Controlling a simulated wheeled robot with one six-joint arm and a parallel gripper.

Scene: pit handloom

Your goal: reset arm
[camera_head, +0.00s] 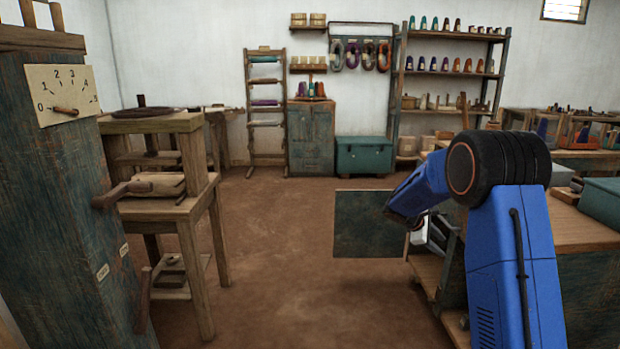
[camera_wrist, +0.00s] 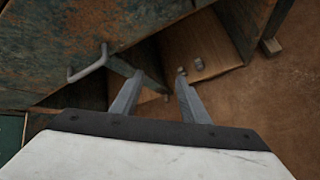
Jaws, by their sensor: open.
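My gripper (camera_wrist: 160,77) is open in the wrist view, with its two grey fingers apart and nothing held between them. A worn green panel (camera_wrist: 70,30) with a bent metal handle (camera_wrist: 88,65) lies just left of the fingers; I cannot tell whether a finger touches it. In the head view my blue arm bends down to the left, and a pale part of my gripper (camera_head: 419,236) shows just right of a dark green panel, which looks like an open cabinet door (camera_head: 368,224). The fingertips are hidden there.
Beyond the fingers are a wooden board (camera_wrist: 195,45) and small grey pieces (camera_wrist: 199,64). A workbench (camera_head: 585,228) stands at right. At left are a wooden table (camera_head: 165,207) and a tall cabinet with a dial (camera_head: 62,95). The brown floor (camera_head: 275,240) between is clear.

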